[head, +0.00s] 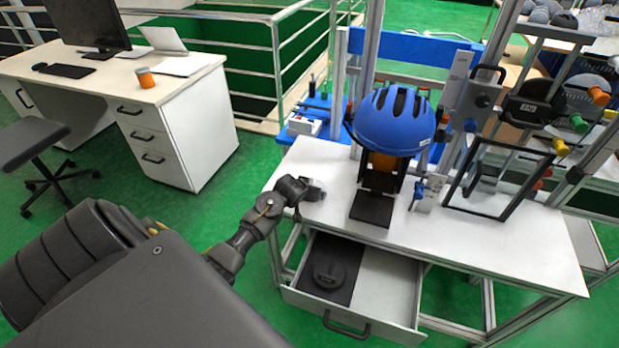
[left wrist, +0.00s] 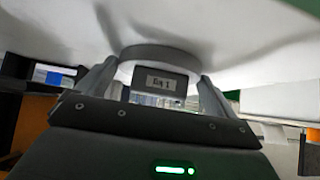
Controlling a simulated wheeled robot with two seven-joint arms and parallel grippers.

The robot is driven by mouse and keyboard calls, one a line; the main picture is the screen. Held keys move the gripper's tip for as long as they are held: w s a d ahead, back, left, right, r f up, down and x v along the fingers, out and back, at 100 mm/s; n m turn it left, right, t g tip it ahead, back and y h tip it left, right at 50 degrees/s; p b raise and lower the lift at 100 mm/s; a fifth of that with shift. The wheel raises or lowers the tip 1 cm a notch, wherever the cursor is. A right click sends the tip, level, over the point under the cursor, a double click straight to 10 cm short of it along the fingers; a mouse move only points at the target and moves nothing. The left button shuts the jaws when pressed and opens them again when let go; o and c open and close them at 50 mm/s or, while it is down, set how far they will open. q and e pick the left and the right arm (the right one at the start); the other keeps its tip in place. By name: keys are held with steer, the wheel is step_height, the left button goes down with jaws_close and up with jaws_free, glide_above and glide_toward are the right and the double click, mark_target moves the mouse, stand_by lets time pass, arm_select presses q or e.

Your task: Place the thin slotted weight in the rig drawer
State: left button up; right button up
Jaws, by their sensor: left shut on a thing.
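The rig drawer (head: 390,285) is pulled open under the front of the white rig table. A dark round weight (head: 328,268) lies on the dark left part of its floor; the pale right part is bare. My left gripper (head: 308,190) is at the left end of the tabletop, above the drawer's level, shut on a small grey piece (head: 316,190). My right gripper is not in view.
A blue helmet (head: 392,120) sits on a stand in mid-table. A black frame (head: 500,180) stands to its right, with more weights (head: 535,95) behind. The drawer handle (head: 346,328) sticks out in front. Tabletop between gripper and stand is narrow but clear.

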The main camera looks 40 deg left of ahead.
arm_select(q)
steer(key=shift+r, duration=0.2)
steer(key=shift+w+r, duration=0.1)
steer(key=shift+r, duration=0.45)
steer(key=d+v, duration=0.2)
steer(key=v, duration=0.7)
steer(key=d+f+v, duration=0.1)
steer(key=d+v, duration=0.1)
steer(key=v, duration=0.7)
steer(key=w+d+r+m+h, duration=0.1)
steer(key=w+d+r, duration=0.3)
steer(key=d+r, duration=0.4)
steer(key=s+d+r+m+h, duration=0.2)
steer(key=s+d+r, duration=0.1)
steer(key=d+r, duration=0.2)
steer(key=shift+s+d+r+m+p, duration=0.3)
steer(key=shift+d+r+m+p, duration=0.1)
steer(key=shift+d, duration=0.75)
steer(key=shift+a, duration=0.1)
